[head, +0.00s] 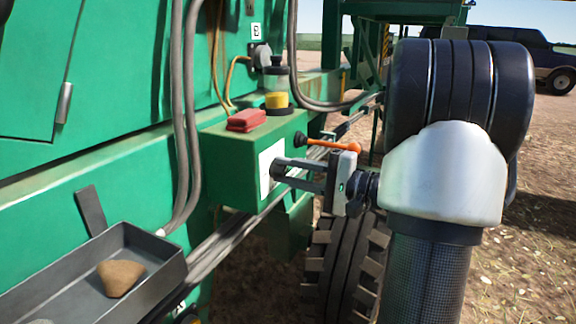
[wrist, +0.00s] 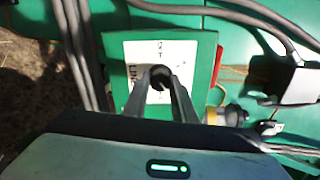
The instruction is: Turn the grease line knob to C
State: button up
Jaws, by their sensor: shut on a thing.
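A green box (head: 228,165) on the machine's side carries a white label plate (head: 265,158) on its face. In the wrist view the plate (wrist: 140,52) shows a few dark letters, too small or partly covered to read with certainty. A dark round knob (wrist: 159,83) sits in front of the plate. My gripper (wrist: 160,74) is shut on it, one finger on each side. In the head view my gripper (head: 277,170) reaches the box face from the right, and the knob is hidden by the fingers. The knob's pointer and its setting cannot be made out.
An orange lever (head: 330,145) runs close above my gripper. A red part (head: 246,120) and a yellow cap (head: 277,100) sit on and behind the box. Grey hoses (head: 183,110) hang left. A tray (head: 60,270) holding a brown lump is at lower left. A tyre (head: 340,265) is below.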

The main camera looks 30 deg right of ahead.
jog(key=m+p, duration=0.2)
jog(key=m, duration=0.1)
jog(key=shift+m, duration=0.3)
jog(key=shift+f+m+p, duration=0.1)
jog(key=shift+m+p, duration=1.4)
jog(key=shift+m, duration=0.3)
jog(key=o, duration=1)
jog(key=shift+o, duration=0.2)
jog(key=shift+s, duration=0.15)
jog(key=v, duration=1.7)
jog(key=shift+p, duration=0.3)
